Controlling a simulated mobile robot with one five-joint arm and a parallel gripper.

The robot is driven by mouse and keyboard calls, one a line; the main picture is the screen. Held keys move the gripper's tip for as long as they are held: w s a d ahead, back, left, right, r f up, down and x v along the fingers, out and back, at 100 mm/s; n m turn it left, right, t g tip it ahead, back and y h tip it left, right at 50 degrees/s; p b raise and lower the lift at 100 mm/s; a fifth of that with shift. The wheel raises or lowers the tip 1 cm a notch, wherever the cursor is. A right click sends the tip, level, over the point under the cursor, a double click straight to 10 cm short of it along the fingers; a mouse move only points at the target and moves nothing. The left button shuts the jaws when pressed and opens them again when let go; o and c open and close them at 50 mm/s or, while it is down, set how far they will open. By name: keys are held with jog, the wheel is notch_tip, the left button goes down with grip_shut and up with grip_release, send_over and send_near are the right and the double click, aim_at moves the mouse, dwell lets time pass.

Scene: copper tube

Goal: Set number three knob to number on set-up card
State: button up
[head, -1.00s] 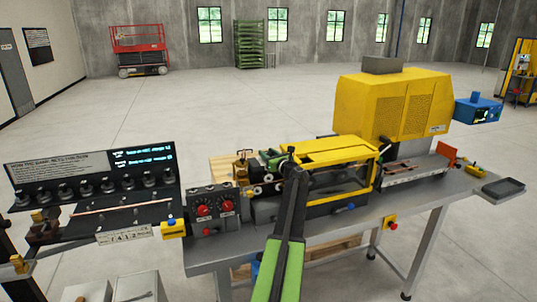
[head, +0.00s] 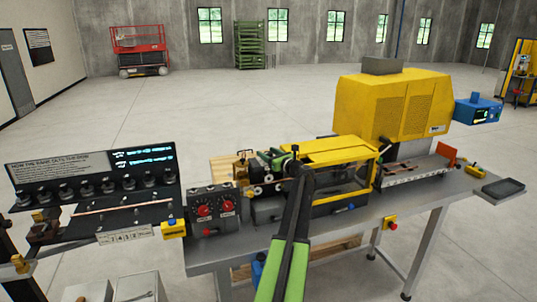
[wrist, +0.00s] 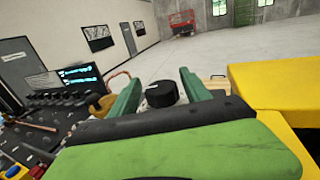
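My gripper (head: 294,152) is over the left end of the yellow machine on the bench. In the wrist view my gripper (wrist: 160,84) has its two green fingers apart, with a round black knob (wrist: 162,94) between them. The right finger looks very close to the knob; I cannot tell if they touch. The knob's number is not readable. The set-up card (head: 125,235), a small white strip with several digits, is on the front of the black rack at left; its digits are too small to read surely.
A black rack (head: 90,185) with a row of dark fittings is further left. The yellow machine (head: 330,152) and tall yellow housing (head: 393,108) stand to the right.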

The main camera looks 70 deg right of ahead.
jog(key=shift+f, duration=0.1)
jog(key=v, duration=1.7)
jog(key=shift+s, duration=0.2)
